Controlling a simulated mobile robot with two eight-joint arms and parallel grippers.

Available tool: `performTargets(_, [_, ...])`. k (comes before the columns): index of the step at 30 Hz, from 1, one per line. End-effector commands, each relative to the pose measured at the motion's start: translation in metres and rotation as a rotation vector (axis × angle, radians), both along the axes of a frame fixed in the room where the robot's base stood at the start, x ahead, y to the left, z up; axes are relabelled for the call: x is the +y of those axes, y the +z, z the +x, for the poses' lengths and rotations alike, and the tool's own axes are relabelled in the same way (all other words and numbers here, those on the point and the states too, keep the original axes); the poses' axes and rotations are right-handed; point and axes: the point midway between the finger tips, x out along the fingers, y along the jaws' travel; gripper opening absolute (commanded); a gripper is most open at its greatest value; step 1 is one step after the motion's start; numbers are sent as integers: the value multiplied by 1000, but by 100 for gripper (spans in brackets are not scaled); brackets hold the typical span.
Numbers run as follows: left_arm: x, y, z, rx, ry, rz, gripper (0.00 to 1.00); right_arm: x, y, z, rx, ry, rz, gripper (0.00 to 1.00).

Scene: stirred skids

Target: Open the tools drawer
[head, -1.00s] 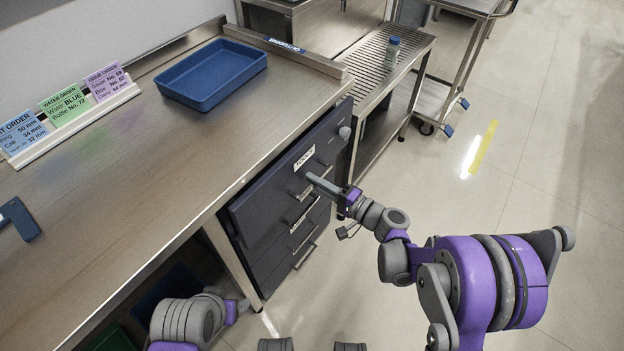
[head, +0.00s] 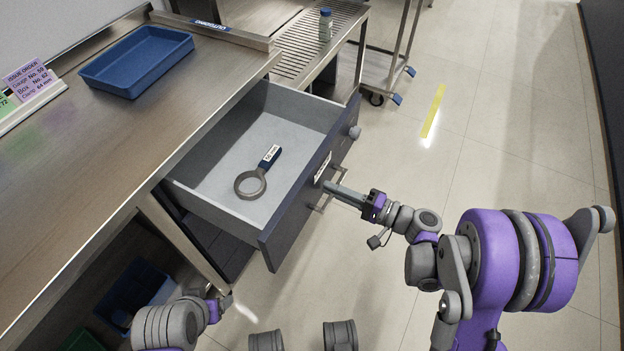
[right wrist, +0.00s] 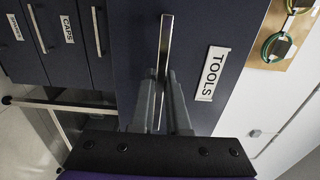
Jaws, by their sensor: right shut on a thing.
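The tools drawer (head: 292,215) is the dark-fronted top drawer under the steel bench, and it stands well open. Its TOOLS label (right wrist: 213,74) reads clearly in the right wrist view. Its bar handle (right wrist: 166,42) runs between the fingers of my right gripper (right wrist: 162,85). In the head view my right gripper (head: 331,188) is shut on this handle at the drawer front. Inside the drawer lies a ring-shaped tool (head: 258,173) with a dark, labelled grip. My left gripper (head: 222,301) is low beside the bench, its fingers too small to read.
A blue tray (head: 138,60) and order cards (head: 28,85) are on the bench top. A CAPS drawer (right wrist: 65,35) is among the shut drawers. A bottle (head: 325,25) stands on the slatted side table. A wheeled cart (head: 383,70) is behind it. The floor at right is clear.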

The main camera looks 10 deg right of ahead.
Motion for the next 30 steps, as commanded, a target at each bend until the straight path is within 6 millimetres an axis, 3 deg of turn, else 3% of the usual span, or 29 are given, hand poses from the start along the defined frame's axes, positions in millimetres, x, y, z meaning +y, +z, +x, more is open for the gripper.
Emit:
performTargets(3, [0,-2,0,0,0,0,72,-18,0,-12,0,-4,-1,0])
performTargets(10, [0,-3,0,1,0,0,72,-35,0,-25,-1,-2,-1,0])
performTargets(25, [0,-3,0,1,0,0,72,-39,0,-28,0,0,0,0])
performTargets(26, [0,-3,0,1,0,0,72,-39,0,-28,0,0,0,19])
performTargets(30, [0,-3,0,1,0,0,72,-39,0,-28,0,0,0,44])
